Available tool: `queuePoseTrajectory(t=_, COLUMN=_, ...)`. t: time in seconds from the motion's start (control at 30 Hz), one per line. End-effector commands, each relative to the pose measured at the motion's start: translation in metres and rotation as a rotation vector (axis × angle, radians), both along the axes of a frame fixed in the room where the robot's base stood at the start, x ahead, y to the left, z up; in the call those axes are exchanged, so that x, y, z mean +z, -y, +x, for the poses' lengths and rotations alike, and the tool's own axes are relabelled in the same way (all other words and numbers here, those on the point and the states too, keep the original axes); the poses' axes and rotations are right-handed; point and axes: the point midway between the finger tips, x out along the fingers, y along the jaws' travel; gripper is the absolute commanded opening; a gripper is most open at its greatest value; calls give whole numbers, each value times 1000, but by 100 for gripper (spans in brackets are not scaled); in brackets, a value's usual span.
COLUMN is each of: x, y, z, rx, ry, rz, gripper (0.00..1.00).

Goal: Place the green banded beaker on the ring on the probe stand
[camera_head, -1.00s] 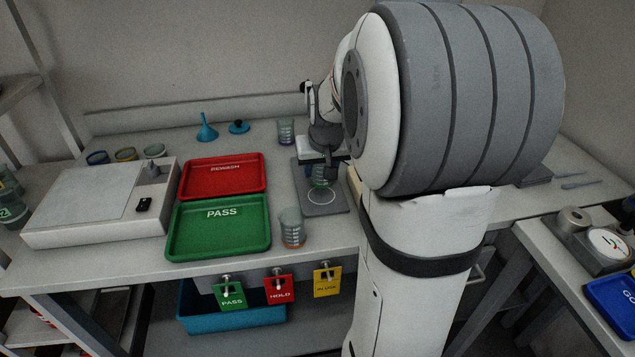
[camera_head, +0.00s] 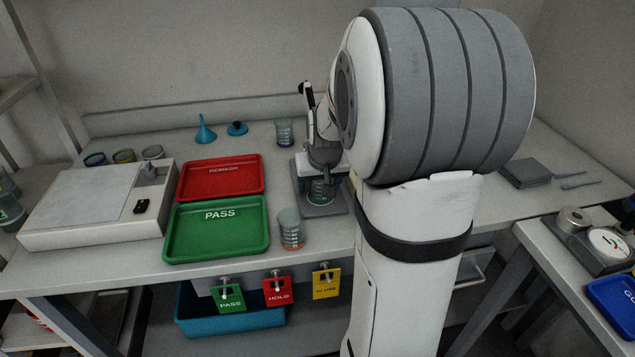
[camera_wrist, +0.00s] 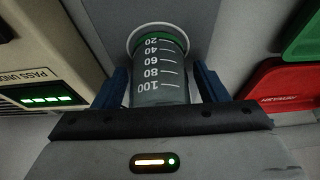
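The green banded beaker (camera_wrist: 160,72) stands between the two blue fingers of my gripper (camera_wrist: 160,88) in the wrist view, one finger close against each side. Its scale reads upside down there, and its green band is at the far end. The white ring (camera_wrist: 132,35) shows around the beaker's base on the grey plate of the probe stand (camera_wrist: 197,18). In the head view the beaker (camera_head: 320,192) is low over the stand's plate (camera_head: 326,210), beneath my gripper (camera_head: 322,176), which partly hides it. Whether the base touches the plate is hard to tell.
An orange-marked beaker (camera_head: 290,230) stands left of the probe stand, near the front edge. Another beaker (camera_head: 284,132) stands behind. The green PASS tray (camera_head: 217,252) and red REWASH tray (camera_head: 221,193) lie left. A balance (camera_head: 90,238) sits further left.

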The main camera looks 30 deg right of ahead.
Motion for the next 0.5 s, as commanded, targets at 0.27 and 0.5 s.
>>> queuePoseTrajectory(t=0.27, x=3, y=0, z=0, rx=1, ry=0, rz=0, gripper=66)
queuePoseTrajectory(t=0.5, x=39, y=-4, z=-12, rx=2, ry=6, rz=-2, gripper=66)
